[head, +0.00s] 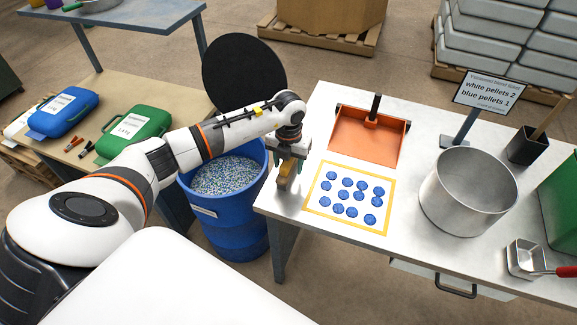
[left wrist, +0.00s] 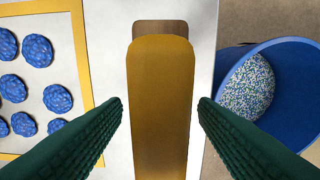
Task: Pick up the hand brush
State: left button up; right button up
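The hand brush (head: 283,184) has a yellow-orange body and sits at the left edge of the white table. In the left wrist view the brush (left wrist: 160,100) fills the middle, with a brown part at its far end. My left gripper (head: 289,165) is right above the brush, pointing down. Its two dark green fingers are open on either side of the brush, and in the left wrist view a gap shows on both sides. The arm and gripper partly hide the brush in the head view. My right gripper is not in view.
An orange dustpan (head: 365,140) and a yellow-framed mat (head: 315,203) with blue cookie-like discs lie right of the brush. A steel pot (head: 468,195) and a sign (head: 490,92) stand further right. A blue barrel (head: 232,225) of pellets stands below the table's left edge.

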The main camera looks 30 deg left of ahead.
pick_arm(q)
jog(key=c, duration=1)
jog(key=shift+r, duration=0.1)
notch_tip(320, 180, up, 10)
jog(key=shift+b, duration=0.55)
